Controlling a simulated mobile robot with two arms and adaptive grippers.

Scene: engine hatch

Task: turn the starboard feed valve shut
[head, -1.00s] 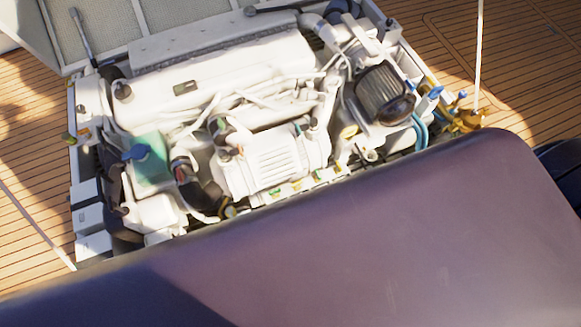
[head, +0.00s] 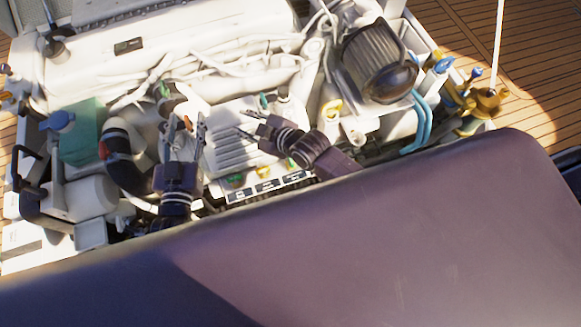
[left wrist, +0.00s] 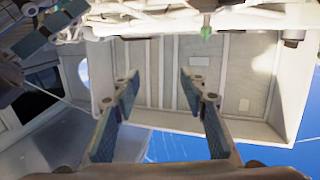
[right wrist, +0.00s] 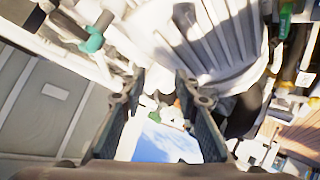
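Several small coloured handles sit by a labelled strip (head: 268,187) at the engine's front edge: a green handle (head: 235,180) and a yellow handle (head: 263,172) show. Blue handles (head: 444,63) stand by brass fittings (head: 482,103) at the right. I cannot tell which is the starboard feed valve. My left gripper (head: 183,128) is open and empty, pointing up over the engine left of the ribbed white cover. My right gripper (head: 243,122) is open and empty, pointing left above that cover. Both show spread fingers in the left wrist view (left wrist: 158,82) and right wrist view (right wrist: 158,88).
The ribbed white cover (head: 228,150) is between and below my grippers. A black hose (head: 122,165) and green box (head: 82,140) are at left. A dark round filter (head: 378,60) and blue hoses (head: 420,115) are at right. Wooden deck (head: 540,60) lies beyond.

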